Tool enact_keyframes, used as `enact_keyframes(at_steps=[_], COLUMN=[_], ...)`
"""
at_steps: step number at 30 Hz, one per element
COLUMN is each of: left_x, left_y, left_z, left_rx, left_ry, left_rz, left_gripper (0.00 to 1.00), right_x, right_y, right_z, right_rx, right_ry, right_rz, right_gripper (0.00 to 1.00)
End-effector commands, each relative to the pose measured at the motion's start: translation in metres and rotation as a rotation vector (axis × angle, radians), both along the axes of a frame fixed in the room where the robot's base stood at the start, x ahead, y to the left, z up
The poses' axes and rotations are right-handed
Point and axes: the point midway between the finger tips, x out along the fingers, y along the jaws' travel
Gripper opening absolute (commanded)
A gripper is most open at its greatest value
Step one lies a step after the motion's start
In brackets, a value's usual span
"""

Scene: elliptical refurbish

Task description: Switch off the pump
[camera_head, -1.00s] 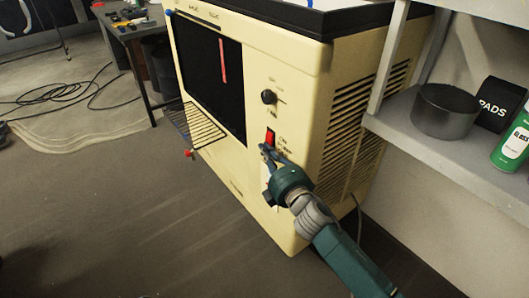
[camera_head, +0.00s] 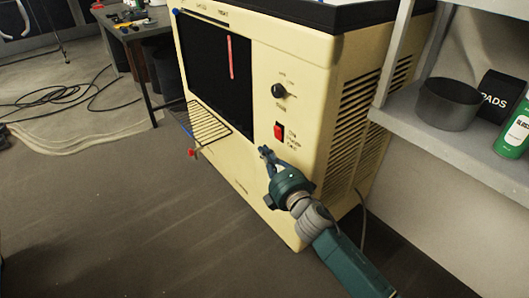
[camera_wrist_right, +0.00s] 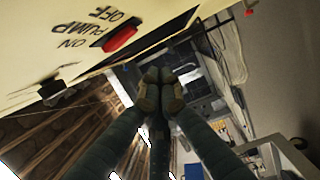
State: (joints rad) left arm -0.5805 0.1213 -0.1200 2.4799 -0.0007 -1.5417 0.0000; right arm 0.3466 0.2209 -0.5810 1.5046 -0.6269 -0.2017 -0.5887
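The pump switch is a small red rocker (camera_head: 279,131) on the front panel of a cream machine (camera_head: 300,185). In the right wrist view the red rocker (camera_wrist_right: 121,36) is beside upside-down lettering that reads ON, PUMP and OFF. Which side of the rocker is pressed in is not clear. My right gripper (camera_head: 267,154) is just below and left of the switch, near the panel and apart from the rocker. In the wrist view its fingertips (camera_wrist_right: 160,88) are together with nothing visible between them. My left gripper is not in view.
A black knob (camera_head: 278,91) is above the switch. A wire rack (camera_head: 208,128) juts from the machine's front at the left. A grey shelf (camera_head: 405,115) with a dark pot (camera_head: 448,104) stands at the right. The floor in front is clear.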

Motion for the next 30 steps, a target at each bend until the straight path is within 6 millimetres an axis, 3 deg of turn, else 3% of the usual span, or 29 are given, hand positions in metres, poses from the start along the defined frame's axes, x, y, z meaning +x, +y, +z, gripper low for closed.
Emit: enact_keyframes(at_steps=[6,18,30], left_x=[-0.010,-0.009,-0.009], left_y=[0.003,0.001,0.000], left_z=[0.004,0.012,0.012], left_rx=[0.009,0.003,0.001], left_ry=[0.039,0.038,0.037], left_rz=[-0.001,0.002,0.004], left_gripper=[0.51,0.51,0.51], right_x=[-0.027,-0.080,-0.090], right_y=[-0.011,-0.033,-0.037], right_z=[-0.001,-0.003,-0.004], right_rx=[-0.001,-0.001,-0.001], right_ry=[0.003,0.002,0.001], right_rz=[0.000,-0.001,0.000], right_gripper=[0.00,0.00,0.00])
